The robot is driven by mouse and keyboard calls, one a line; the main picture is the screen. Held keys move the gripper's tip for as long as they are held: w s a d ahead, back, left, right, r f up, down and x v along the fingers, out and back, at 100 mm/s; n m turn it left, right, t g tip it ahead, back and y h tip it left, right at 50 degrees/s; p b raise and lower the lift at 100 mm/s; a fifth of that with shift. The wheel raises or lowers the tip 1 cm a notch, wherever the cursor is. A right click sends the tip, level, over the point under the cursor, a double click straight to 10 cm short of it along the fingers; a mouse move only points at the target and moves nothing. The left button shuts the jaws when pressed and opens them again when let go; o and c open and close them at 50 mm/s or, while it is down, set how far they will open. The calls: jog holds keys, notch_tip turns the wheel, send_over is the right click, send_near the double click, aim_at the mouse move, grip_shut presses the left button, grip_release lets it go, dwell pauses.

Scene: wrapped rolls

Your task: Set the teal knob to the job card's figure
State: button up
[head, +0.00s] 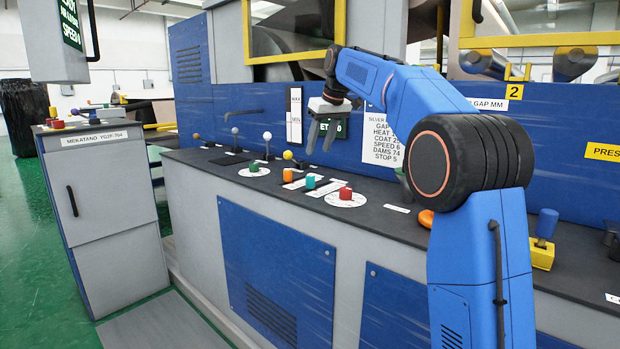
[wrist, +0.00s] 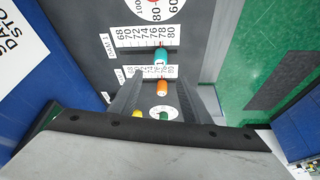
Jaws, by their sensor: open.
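The teal knob (head: 310,182) stands on a white scale strip on the dark console. In the wrist view the teal knob (wrist: 161,57) sits beside a scale marked 68 to 80, close to the 78. The job card (head: 384,142) on the blue panel reads "DAMS 74" and "SPEED 6"; my arm hides part of it. My gripper (head: 319,143) is open and empty, pointing down above the console, apart from the knobs. In the wrist view its fingers (wrist: 170,82) spread either side of the orange knob (wrist: 162,88), short of the teal one.
A red knob (head: 346,193) on a round dial stands right of the teal knob. The orange knob (head: 287,175) and a green knob (head: 254,167) stand to its left. A yellow block with a blue handle (head: 543,240) is at right.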

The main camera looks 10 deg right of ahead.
aim_at(311, 175)
jog(key=x, duration=1.2)
jog(key=shift+w+a+f, duration=0.1)
jog(key=shift+w+f, duration=0.05)
jog(key=shift+f, duration=0.25)
